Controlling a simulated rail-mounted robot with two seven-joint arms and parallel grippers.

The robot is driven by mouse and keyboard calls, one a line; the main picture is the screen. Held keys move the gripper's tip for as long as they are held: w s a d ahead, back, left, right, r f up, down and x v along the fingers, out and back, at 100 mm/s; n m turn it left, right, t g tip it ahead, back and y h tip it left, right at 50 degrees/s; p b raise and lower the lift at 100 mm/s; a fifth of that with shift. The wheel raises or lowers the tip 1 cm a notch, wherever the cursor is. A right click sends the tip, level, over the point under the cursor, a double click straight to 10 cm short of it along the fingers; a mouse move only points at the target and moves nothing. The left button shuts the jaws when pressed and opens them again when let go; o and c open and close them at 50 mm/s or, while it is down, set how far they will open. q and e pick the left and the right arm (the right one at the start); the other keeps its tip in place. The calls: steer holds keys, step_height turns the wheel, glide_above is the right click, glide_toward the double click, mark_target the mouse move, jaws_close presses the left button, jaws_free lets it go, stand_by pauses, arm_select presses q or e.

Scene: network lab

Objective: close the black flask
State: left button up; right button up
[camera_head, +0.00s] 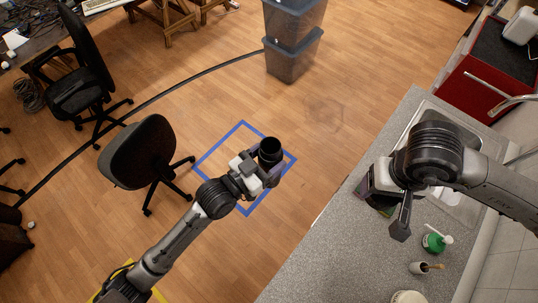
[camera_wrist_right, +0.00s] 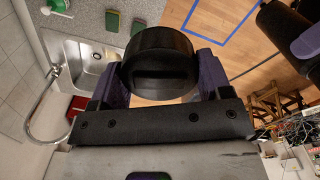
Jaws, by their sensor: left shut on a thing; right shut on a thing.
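The black flask (camera_head: 270,149) is held out over the floor by my left gripper (camera_head: 262,168), which is shut on it. Its dark round top faces the head camera. My right gripper (camera_wrist_right: 160,82) is shut on a round black lid (camera_wrist_right: 160,60) with a slot-like recess, seen between the purple fingers in the right wrist view. In the head view the right hand is above the counter, well right of the flask and apart from it; I cannot make out the lid there. A black flask part (camera_wrist_right: 280,28) shows at the upper right of the wrist view.
A grey counter (camera_head: 310,262) with a sink (camera_head: 462,206), a green bottle (camera_head: 434,242) and a cup with a brush (camera_head: 420,268) lies at the right. Office chairs (camera_head: 138,150) stand at the left. Grey bins (camera_head: 292,55) stand at the back. Between the grippers is open space.

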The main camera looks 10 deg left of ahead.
steer(key=w+a+r+n, duration=0.1)
steer(key=a+r+n, duration=0.25)
steer(key=a, duration=0.65)
step_height(320, 180, up, 2)
steer(key=r, duration=0.1)
glide_above(270, 164)
steer(key=shift+w+a+f+n, duration=0.1)
steer(key=shift+w+f+n, duration=0.25)
steer(key=shift+w+n, duration=0.4)
steer(key=shift+w+a+f+n, duration=0.1)
steer(key=shift+w+f+n, duration=0.2)
steer(key=shift+w+n, duration=0.4)
steer(key=shift+f, duration=0.2)
steer(key=shift+f, duration=1.8)
steer(key=shift+f, duration=0.1)
